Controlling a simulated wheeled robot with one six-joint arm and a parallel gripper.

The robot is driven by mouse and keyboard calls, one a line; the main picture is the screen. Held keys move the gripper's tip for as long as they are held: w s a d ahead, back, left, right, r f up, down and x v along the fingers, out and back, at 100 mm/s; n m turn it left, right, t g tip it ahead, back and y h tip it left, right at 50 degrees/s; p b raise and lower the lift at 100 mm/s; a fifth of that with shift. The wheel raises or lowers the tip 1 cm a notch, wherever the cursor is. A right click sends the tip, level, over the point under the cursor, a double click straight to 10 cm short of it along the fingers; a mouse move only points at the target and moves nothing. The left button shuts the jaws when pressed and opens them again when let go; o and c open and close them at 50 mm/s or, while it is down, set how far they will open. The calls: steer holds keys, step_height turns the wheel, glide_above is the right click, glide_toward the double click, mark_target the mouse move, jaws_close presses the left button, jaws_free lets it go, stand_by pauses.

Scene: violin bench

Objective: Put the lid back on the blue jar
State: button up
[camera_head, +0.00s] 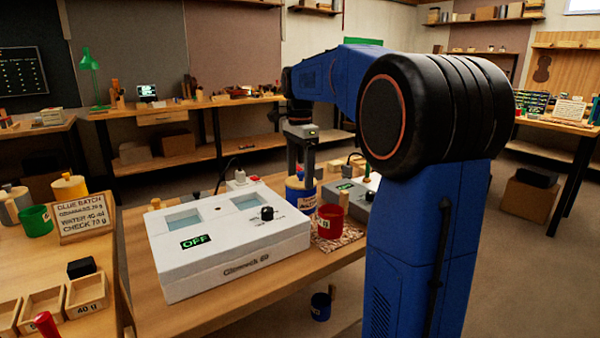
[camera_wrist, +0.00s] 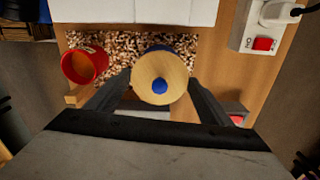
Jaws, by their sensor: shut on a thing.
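The blue jar (camera_head: 301,198) stands on the bench behind the red pot, with a label on its side. My gripper (camera_head: 301,172) points down right over it. In the wrist view, the round wooden lid (camera_wrist: 147,90) with a blue knob lies between my two fingers (camera_wrist: 160,80), which are shut on its rim. Blue of the jar (camera_wrist: 158,47) shows just past the lid's edge, so the lid is over the jar's mouth. I cannot tell whether the lid rests on the jar or is a little above it.
A red pot (camera_head: 330,222) stands close beside the jar on a speckled mat (camera_head: 345,238); it also shows in the wrist view (camera_wrist: 84,64). A white glue heater (camera_head: 225,245) reading OFF is to the left. A grey device (camera_head: 350,197) is to the right.

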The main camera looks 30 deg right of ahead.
stand_by(0.8)
steer(key=o, duration=1.1)
steer(key=shift+o, duration=0.6)
steer(key=shift+r, duration=3.45)
jaws_close()
